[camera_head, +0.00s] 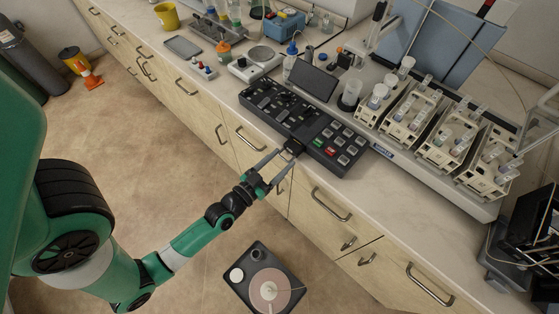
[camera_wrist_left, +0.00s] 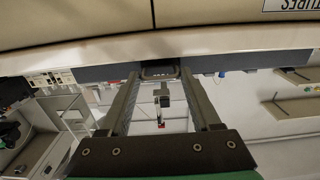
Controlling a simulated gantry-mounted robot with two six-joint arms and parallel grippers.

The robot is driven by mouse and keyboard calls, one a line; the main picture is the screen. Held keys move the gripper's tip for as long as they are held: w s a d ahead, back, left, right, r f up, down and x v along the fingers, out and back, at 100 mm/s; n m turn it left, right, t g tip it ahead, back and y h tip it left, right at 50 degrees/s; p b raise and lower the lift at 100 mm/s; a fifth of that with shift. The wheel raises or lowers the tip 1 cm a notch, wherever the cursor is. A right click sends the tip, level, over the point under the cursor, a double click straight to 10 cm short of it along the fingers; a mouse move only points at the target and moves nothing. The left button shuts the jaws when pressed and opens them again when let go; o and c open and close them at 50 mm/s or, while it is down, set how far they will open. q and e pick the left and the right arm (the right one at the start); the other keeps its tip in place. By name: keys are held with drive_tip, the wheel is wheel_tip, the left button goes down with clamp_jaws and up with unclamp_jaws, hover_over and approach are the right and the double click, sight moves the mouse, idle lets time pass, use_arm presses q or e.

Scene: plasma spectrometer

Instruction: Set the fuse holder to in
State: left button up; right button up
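The fuse holder (camera_head: 293,146) is a small dark block on the front edge of the black control panel. It looks like it sticks out a little from the front face. In the left wrist view it is a dark, frame-like piece (camera_wrist_left: 160,71) between the fingertips. My left gripper (camera_head: 284,156) reaches it from the front, its two long grey fingers apart, one on each side. In the left wrist view the fingers of my left gripper (camera_wrist_left: 160,78) span the holder; I cannot tell whether they touch it. My right gripper is in neither view.
The black control panel (camera_head: 339,147) with keys lies along the counter's front edge. Several racks of vials (camera_head: 412,108) stand on a tray to its right. A tilted dark screen (camera_head: 314,80) is behind it. The counter (camera_head: 420,195) is clear at the front right.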

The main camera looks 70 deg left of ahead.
use_arm(q)
clamp_jaws()
